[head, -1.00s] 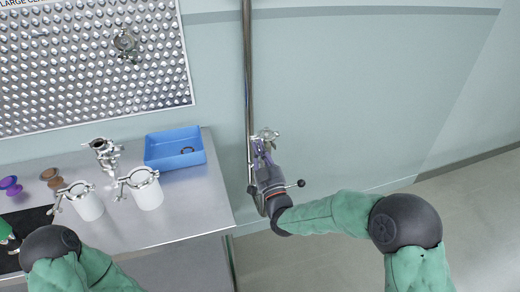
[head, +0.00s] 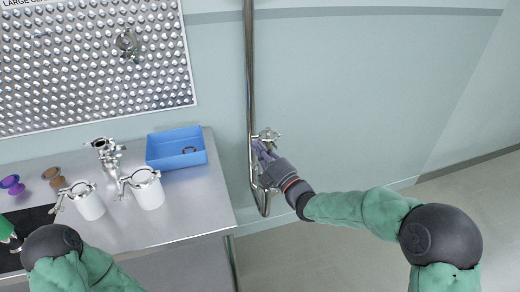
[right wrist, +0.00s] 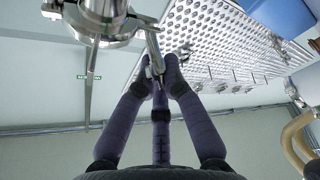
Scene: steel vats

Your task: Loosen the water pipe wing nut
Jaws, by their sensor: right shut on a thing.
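The metal water pipe (head: 249,70) runs down the wall. A clamp (head: 270,134) sits on it beside my right gripper (head: 258,148). In the right wrist view the clamp (right wrist: 100,18) is a steel ring at top left, with its bolt and wing nut (right wrist: 155,62) hanging toward my fingers. There my right gripper (right wrist: 158,78) is shut on the wing nut, whose end is partly hidden between the fingertips.
A steel table (head: 185,215) at left holds a blue bin (head: 203,158), white canisters (head: 149,192) and metal fittings (head: 105,152). Wall and floor right of the pipe are clear.

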